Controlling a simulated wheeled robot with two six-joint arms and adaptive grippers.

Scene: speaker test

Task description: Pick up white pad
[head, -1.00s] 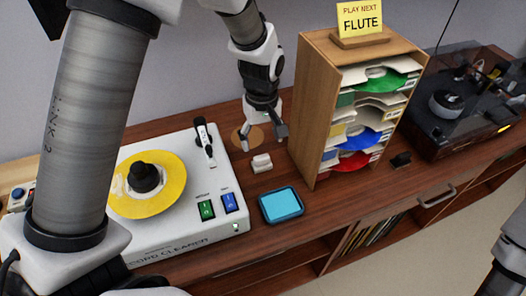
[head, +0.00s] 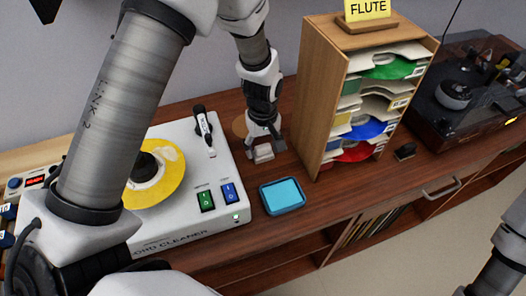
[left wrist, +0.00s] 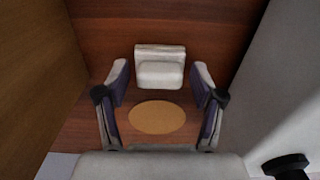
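The white pad (head: 263,153) is a small two-part block on the wooden cabinet top, between the record cleaner and the record rack. It also shows in the left wrist view (left wrist: 160,70), at the top centre. My left gripper (head: 266,148) is low over the pad, its fingers spread on either side. In the left wrist view the gripper (left wrist: 160,78) is open, with gaps between each finger and the pad. My right gripper is not visible; only part of the right arm shows at the lower right.
The white record cleaner (head: 220,177) with a yellow-label record (head: 170,187) stands left. A teal tray (head: 282,196) lies in front of the pad. The wooden record rack (head: 312,100) rises close at right, a turntable (head: 455,100) beyond. A round tan disc (left wrist: 157,117) lies near the pad.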

